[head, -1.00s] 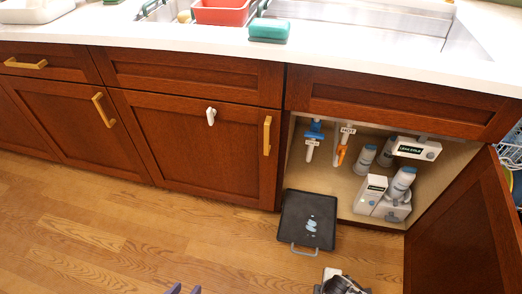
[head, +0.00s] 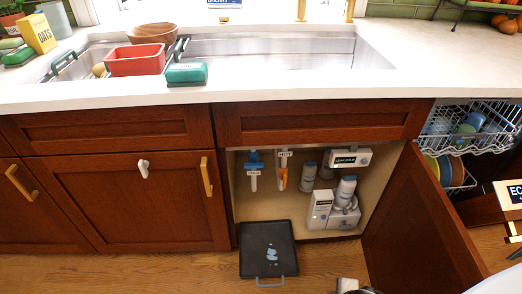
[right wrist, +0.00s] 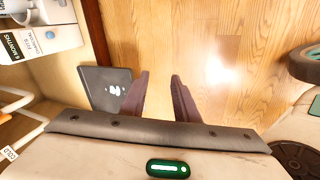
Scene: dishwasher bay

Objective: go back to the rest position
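My right gripper (right wrist: 161,88) shows in the right wrist view with its two dark fingers apart and nothing between them. Wooden floor lies beyond the fingers, and a dark tray shows beside the left finger. In the head view only a small grey and white piece of my own arm shows at the bottom edge, and its fingers cannot be made out. My left gripper is in neither current view.
The under-sink cabinet (head: 384,187) stands open, its door swung out right. Inside are a blue valve (head: 254,160), an orange-handled valve (head: 282,174) and several bottles and boxes. A dark tray (head: 256,235) with bluish wet patches lies on the floor before it. A dishwasher rack (head: 480,115) is at right.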

